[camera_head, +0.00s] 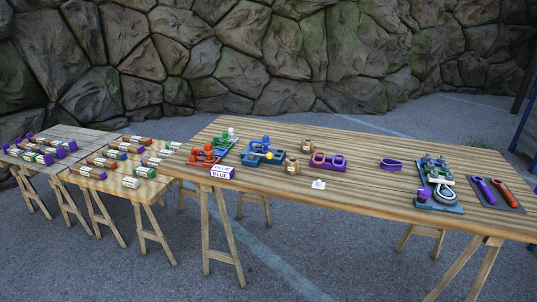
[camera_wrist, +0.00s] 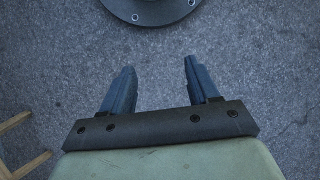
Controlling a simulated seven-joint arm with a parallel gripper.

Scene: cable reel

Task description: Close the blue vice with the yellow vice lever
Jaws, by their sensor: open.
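The blue vice (camera_head: 262,157) stands on the long wooden table in the head view, left of the middle. A small yellow part, which looks like the vice lever (camera_head: 269,155), shows on its front side. Whether the vice's jaws are apart cannot be made out at this size. My gripper (camera_wrist: 158,78) shows only in the wrist view. Its two dark fingers are apart with nothing between them, over grey pavement. The vice is not in the wrist view, and my gripper is not in the head view.
An orange-red device (camera_head: 206,156) and a white box (camera_head: 221,172) stand close left of the vice. Small jars (camera_head: 292,166) and a purple-orange part (camera_head: 328,161) are to its right. The long table (camera_head: 370,195) has bare wood in front. A round grey base (camera_wrist: 150,10) is at the wrist view's top.

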